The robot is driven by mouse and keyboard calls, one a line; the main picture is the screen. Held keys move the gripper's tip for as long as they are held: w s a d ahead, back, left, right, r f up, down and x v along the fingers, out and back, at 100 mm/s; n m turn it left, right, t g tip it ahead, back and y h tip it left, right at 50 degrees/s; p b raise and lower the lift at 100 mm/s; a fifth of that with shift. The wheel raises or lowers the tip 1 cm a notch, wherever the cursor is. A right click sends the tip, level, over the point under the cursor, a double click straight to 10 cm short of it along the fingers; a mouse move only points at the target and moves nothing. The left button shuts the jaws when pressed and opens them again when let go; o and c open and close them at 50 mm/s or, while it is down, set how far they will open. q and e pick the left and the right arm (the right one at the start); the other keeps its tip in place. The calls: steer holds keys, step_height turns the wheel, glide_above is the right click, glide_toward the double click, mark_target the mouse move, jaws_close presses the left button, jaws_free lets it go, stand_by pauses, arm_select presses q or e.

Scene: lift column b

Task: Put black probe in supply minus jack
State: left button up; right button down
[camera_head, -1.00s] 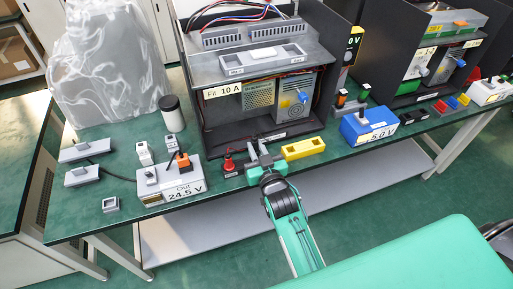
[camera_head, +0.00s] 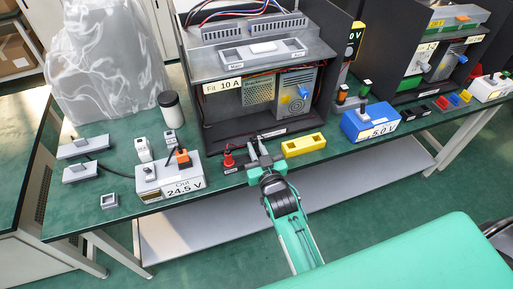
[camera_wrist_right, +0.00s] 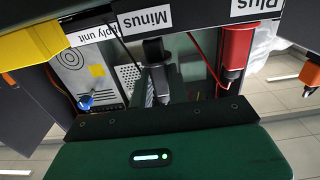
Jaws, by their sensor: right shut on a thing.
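My right gripper (camera_head: 262,155) is at the front edge of the green bench, just right of the red probe (camera_head: 228,158). It is shut on the black probe (camera_wrist_right: 155,52), whose dark body shows between the fingers in the wrist view, by the "Minus" label (camera_wrist_right: 150,20). The red probe stands by the "Plus" label (camera_wrist_right: 257,6) and also shows in the wrist view (camera_wrist_right: 235,48). The supply unit (camera_head: 297,95) is in the dark enclosure behind the gripper. I cannot make out its minus jack. My left gripper is not in view.
A yellow block (camera_head: 304,146) lies close to the right of the gripper. A 24.5 V meter box (camera_head: 170,182) is to the left, and a blue 5.0 V box (camera_head: 370,123) is to the right. The enclosure's dark side wall (camera_head: 335,60) rises behind.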

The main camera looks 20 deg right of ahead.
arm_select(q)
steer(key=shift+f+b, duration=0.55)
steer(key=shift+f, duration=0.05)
arm_select(e)
steer(key=shift+f, duration=1.1)
steer(key=c, duration=1.3)
jaws_free()
steer(key=shift+o, duration=0.2)
steer(key=shift+s+f, duration=0.15)
steer(key=shift+s, duration=0.4)
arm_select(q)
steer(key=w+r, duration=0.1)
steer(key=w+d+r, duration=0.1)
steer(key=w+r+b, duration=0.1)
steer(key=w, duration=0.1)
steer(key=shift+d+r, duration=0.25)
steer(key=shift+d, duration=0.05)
arm_select(e)
steer(key=s, duration=1.2)
steer(key=shift+s+d+r, duration=0.2)
steer(key=shift+s+d, duration=0.05)
steer(key=shift+s, duration=0.15)
